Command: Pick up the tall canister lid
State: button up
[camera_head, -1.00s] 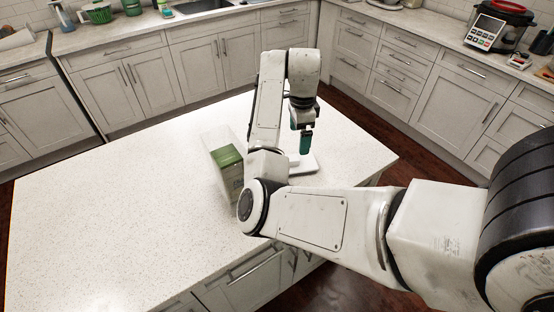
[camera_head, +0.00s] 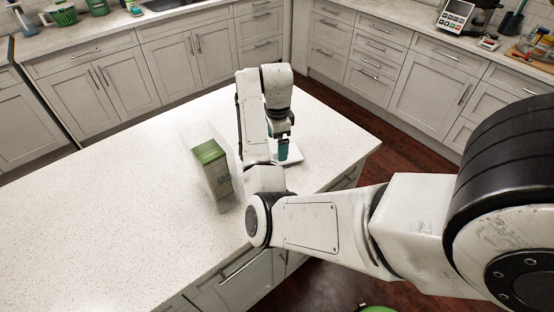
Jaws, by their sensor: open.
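My gripper (camera_head: 284,158) points down over the right end of the island, with teal fingers close together in the picture. A flat white piece (camera_head: 315,155) lies on the counter just behind and right of the fingers. It may be the lid, but my gripper and arm hide part of it. No contact between them can be made out. I cannot tell whether that is the canister.
The speckled white island (camera_head: 90,205) is clear to the left. Its right edge is close to my gripper. Grey cabinets (camera_head: 350,50) line the back and right. Something green (camera_head: 377,308) shows low at the bottom edge.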

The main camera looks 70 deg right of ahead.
jog(key=shift+f+b, duration=1.7)
jog(key=shift+f, duration=0.3)
jog(key=shift+c, duration=0.3)
jog(key=c, duration=0.8)
jog(key=shift+r, duration=0.15)
